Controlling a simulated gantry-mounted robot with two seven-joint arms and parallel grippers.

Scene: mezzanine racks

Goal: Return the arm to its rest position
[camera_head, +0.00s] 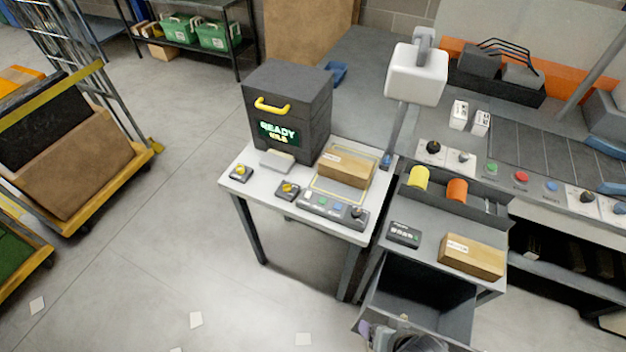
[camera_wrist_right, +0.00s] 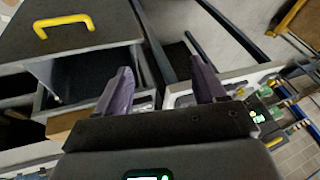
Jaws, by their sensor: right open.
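My right gripper shows in the right wrist view (camera_wrist_right: 163,86). Its two purple fingers are spread apart with nothing held between them. In the head view part of my right arm and a purple finger (camera_head: 365,329) show at the bottom edge, in front of the dark open bin (camera_head: 376,312). My left gripper is not in view.
A white table (camera_head: 240,187) holds a dark machine (camera_head: 287,105) reading READY and a cardboard box (camera_head: 345,167). Another box (camera_head: 471,257) lies on the bench at right. A yellow handle (camera_wrist_right: 63,24) shows beside my gripper. Open floor (camera_head: 180,260) is at left.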

